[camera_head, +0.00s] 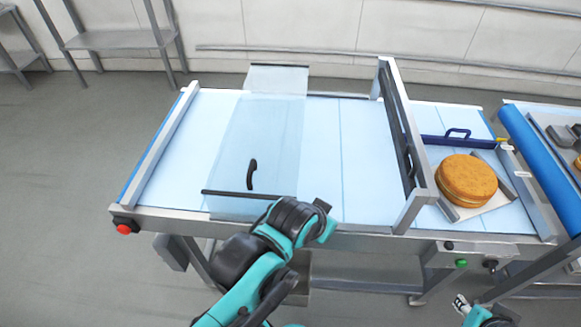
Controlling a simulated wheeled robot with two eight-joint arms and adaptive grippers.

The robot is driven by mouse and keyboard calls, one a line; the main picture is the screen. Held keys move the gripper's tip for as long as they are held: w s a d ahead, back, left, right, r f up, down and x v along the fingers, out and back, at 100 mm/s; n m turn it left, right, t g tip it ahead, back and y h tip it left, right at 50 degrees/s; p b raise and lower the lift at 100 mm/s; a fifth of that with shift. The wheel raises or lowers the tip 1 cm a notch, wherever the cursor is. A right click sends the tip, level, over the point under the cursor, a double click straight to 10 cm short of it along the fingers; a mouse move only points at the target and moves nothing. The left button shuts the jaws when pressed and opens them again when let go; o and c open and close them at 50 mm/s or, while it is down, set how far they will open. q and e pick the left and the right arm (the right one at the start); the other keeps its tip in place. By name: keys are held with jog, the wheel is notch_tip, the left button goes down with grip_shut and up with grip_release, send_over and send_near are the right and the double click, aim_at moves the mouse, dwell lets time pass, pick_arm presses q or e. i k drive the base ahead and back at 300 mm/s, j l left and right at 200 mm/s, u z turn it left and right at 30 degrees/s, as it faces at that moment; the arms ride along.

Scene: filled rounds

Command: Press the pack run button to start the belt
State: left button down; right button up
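A green button (461,263) sits on the front panel below the belt table's right part. I see no readable label on it, so I cannot tell if it is the pack run button. A small black control (448,245) is just above it and a black knob (490,264) to its right. My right gripper (460,303) is low at the bottom right, below the green button and apart from it; its fingers are too small to read. My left arm reaches over the table's front edge; its gripper (322,206) is mostly hidden behind its wrist.
A pale belt table (360,150) carries a clear guard panel (230,130) with a black handle. A red button (124,229) is at its front left corner. A round cake (467,180) lies on a board at right, near a blue bar (440,140) and blue roller (540,165).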

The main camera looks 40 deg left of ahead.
aim_at(461, 263)
jog(key=u, duration=0.9)
jog(key=k+l+z, duration=0.15)
jog(key=z, duration=1.2)
